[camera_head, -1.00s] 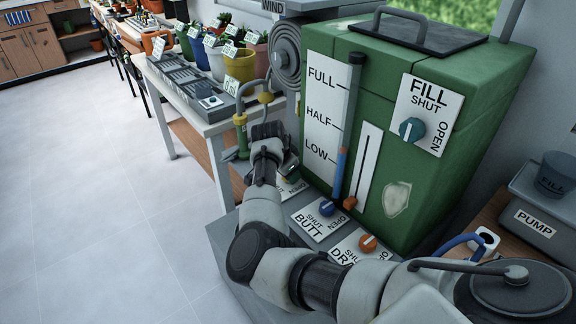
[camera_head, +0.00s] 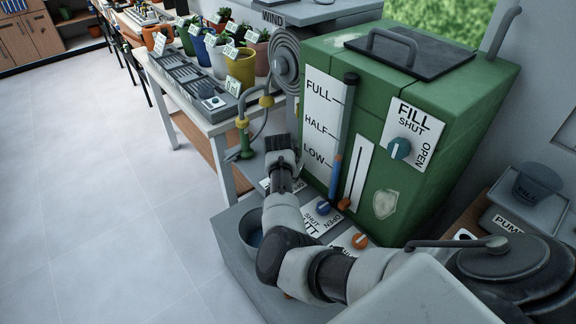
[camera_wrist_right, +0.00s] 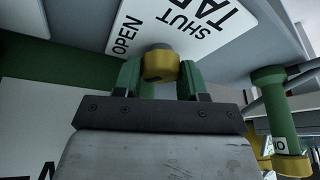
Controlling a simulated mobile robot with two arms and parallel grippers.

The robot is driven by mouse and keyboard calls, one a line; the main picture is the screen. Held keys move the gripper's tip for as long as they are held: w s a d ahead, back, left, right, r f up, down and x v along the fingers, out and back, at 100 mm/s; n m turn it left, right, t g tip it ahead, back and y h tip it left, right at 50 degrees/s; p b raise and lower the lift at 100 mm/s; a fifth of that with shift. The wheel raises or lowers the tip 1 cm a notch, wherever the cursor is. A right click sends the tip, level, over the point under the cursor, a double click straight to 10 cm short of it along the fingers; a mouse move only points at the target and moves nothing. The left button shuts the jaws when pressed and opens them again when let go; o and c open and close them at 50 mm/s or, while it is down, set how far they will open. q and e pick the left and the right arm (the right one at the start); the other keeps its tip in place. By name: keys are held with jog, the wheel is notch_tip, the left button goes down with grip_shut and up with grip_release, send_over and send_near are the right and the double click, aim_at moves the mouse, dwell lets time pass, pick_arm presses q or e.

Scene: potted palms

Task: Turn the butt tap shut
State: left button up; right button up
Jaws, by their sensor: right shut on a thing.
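The butt tap's blue knob (camera_head: 323,207) stands on the tank ledge beside a plate (camera_head: 318,221) reading SHUT, BUTT and OPEN, partly covered by my arm. My right gripper (camera_head: 282,158) is to the left of that knob, by another plate mostly hidden under it. In the right wrist view the green fingers (camera_wrist_right: 158,78) are shut on a yellow knob (camera_wrist_right: 160,64). The plate (camera_wrist_right: 185,25) behind this knob reads OPEN, SHUT and a cut-off word starting TA. The yellow knob is hidden in the head view. My left gripper is not in view.
The green tank (camera_head: 420,120) rises behind, with a FILL knob (camera_head: 399,148) on its face. An orange knob (camera_head: 360,240) is near the blue one. A bucket (camera_head: 250,232) stands beside my arm. A green pipe with a yellow collar (camera_head: 243,124) is left of the gripper.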

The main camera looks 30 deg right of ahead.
jog(key=n+p, duration=0.2)
jog(key=p, duration=0.1)
jog(key=shift+d+r+n+t+y, duration=0.1)
jog(key=shift+r+n+t+y, duration=0.25)
jog(key=shift+n+t+y, duration=0.05)
pick_arm(q)
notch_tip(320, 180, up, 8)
jog(key=p, duration=0.3)
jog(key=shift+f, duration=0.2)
pick_arm(e)
jog(key=shift+f+n+t+y, duration=0.15)
jog(key=shift+n+y, duration=0.1)
jog(key=shift+n, duration=0.55)
jog(key=shift+f+n+t+y, duration=0.15)
jog(key=shift+n+y, duration=0.1)
jog(key=shift+n, duration=0.55)
jog(key=o, duration=0.9)
pick_arm(q)
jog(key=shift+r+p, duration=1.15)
jog(key=shift+p, duration=0.15)
pick_arm(e)
jog(key=v, duration=1.1)
